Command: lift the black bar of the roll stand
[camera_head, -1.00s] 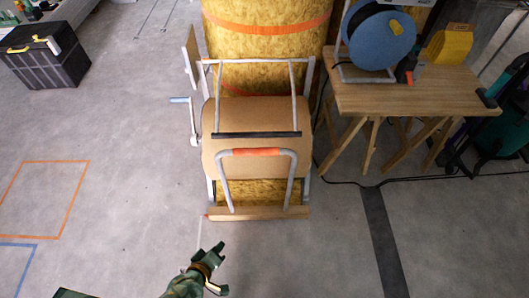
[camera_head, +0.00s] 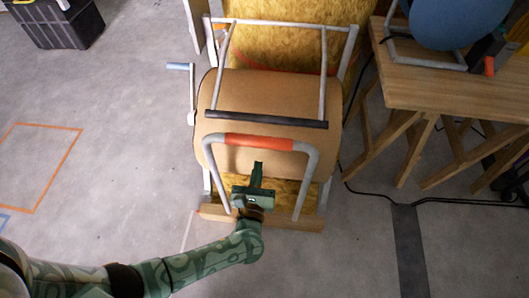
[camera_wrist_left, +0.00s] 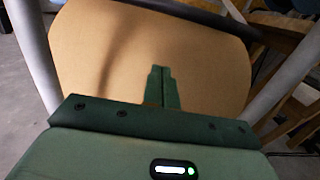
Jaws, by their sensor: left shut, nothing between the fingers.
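The roll stand (camera_head: 348,50) is a grey metal frame holding a large brown roll (camera_head: 270,92). The black bar (camera_head: 267,119) runs level across the front of the roll, between two grey arms. It also crosses the top of the left wrist view (camera_wrist_left: 185,13). Below it is a bent grey handle with an orange grip (camera_head: 259,142). My left gripper (camera_head: 257,168) is shut and empty, below the orange grip and in front of the roll, apart from the black bar. Its closed fingers show in the wrist view (camera_wrist_left: 161,85). My right gripper is not in view.
A wooden table (camera_head: 450,85) with a blue reel stands to the right. A crank with a blue handle (camera_head: 180,66) sticks out left of the stand. A wooden beam (camera_head: 290,222) lies across the stand's foot. A black cable (camera_head: 375,192) runs along the floor at right. The left floor is open.

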